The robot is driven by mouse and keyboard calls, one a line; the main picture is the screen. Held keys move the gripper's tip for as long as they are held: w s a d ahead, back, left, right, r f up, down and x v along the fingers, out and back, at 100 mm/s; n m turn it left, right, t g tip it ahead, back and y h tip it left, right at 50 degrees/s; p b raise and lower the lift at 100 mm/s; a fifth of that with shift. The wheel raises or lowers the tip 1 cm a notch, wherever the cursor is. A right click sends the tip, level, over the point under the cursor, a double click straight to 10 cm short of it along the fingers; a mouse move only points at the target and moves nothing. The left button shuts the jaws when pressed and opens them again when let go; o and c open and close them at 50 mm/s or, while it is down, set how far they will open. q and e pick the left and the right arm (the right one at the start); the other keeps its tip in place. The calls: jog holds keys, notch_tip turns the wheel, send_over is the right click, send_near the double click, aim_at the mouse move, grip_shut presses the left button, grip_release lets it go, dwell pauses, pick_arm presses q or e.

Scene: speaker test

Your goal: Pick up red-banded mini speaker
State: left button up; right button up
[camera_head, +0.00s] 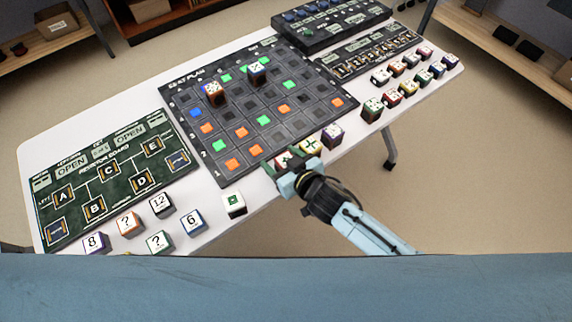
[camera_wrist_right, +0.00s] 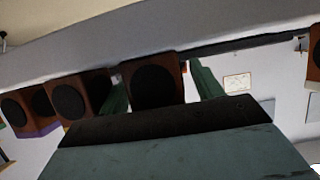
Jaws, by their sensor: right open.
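My right gripper (camera_head: 290,164) is open at the front edge of the white table. Its two green fingers stand on either side of a small cube speaker (camera_head: 284,158), whose band looks reddish but is mostly hidden by the gripper. In the right wrist view this speaker (camera_wrist_right: 154,82) shows a brown case and a dark round cone between the fingers. I cannot tell whether either finger touches it. A yellow-banded speaker (camera_head: 310,145) and a purple-banded speaker (camera_head: 333,136) stand in a row beside it. My left gripper is not in view.
A dark seat-plan board (camera_head: 212,165) with coloured squares and two speakers lies behind the gripper. Several cubes (camera_head: 372,109) stand at the right, including a red-banded one (camera_head: 392,97). A green board (camera_head: 120,205) and numbered cubes (camera_head: 193,221) are at the left.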

jog(key=c, duration=1.1)
